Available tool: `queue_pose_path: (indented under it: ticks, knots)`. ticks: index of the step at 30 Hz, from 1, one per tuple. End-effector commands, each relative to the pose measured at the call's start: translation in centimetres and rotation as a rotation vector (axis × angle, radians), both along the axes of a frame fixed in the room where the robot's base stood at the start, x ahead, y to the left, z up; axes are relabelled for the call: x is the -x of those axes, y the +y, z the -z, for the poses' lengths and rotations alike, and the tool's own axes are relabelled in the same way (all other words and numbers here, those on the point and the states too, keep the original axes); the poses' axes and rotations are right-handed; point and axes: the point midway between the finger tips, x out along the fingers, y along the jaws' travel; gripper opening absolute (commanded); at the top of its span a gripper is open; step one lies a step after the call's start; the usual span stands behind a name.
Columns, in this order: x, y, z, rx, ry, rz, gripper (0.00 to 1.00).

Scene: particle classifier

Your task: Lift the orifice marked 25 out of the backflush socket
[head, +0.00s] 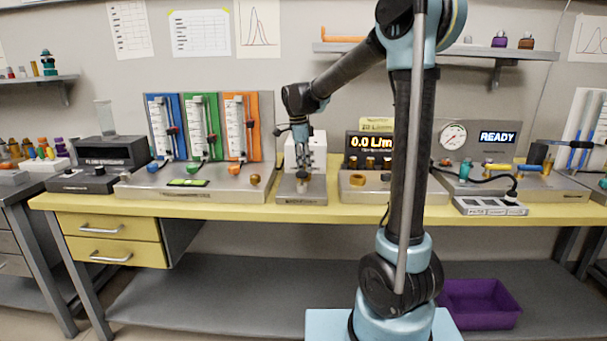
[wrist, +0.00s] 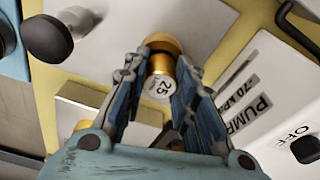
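The orifice marked 25 (wrist: 161,68) is a small brass cylinder with a white label, in the middle of the wrist view. My gripper (wrist: 162,72) has one finger on each side of it, with no clear gap, and looks shut on it. In the head view my gripper (head: 301,166) points down over a small grey metal block (head: 301,195) near the bench's front edge. The orifice is too small and covered there to read. The backflush socket is hidden under the orifice and fingers, so I cannot tell how deep the orifice sits.
A white pump box (head: 318,150) stands behind the block. Flowmeters on a grey base (head: 180,184) are at left. A display unit (head: 370,143) with brass parts is at right. The yellow bench (head: 330,213) has a narrow clear front strip. A purple bin (head: 480,304) sits below.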

Motion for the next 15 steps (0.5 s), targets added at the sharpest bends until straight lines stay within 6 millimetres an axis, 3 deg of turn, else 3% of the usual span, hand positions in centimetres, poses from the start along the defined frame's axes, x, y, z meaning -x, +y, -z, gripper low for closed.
queue_pose_path:
  ticks: [2, 11, 15]
  knots:
    - [0.0, 0.0, 0.0, 0.0, 0.0, 0.0, 0.0]
    - [0.0, 0.0, -0.1, 0.0, 0.0, 0.0, 0.0]
    - [0.0, 0.0, -1.0, 0.0, 0.0, 0.0, 0.0]
